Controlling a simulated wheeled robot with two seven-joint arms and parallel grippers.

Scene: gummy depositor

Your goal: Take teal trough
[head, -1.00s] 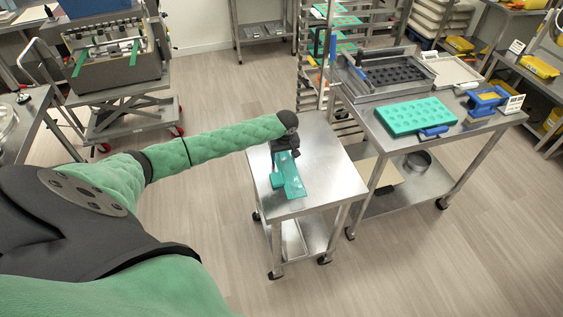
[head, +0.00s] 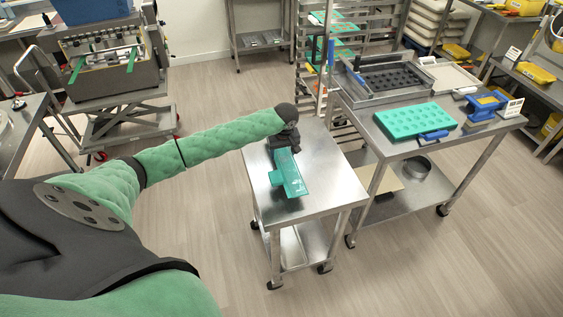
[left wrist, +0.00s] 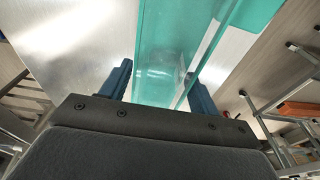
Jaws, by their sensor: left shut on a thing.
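The teal trough (head: 289,173) is a translucent teal piece over the small steel cart (head: 330,188) in the middle of the head view. My left gripper (head: 285,148) is at its far end and shut on it. In the left wrist view the trough (left wrist: 165,50) runs away between the two blue fingers (left wrist: 158,84), one at each side. Whether the trough still touches the cart top I cannot tell. My right gripper is not in view.
A tall rack (head: 312,85) stands behind the cart. A depositor machine (head: 105,65) stands at the far left. Floor is free left of the cart.

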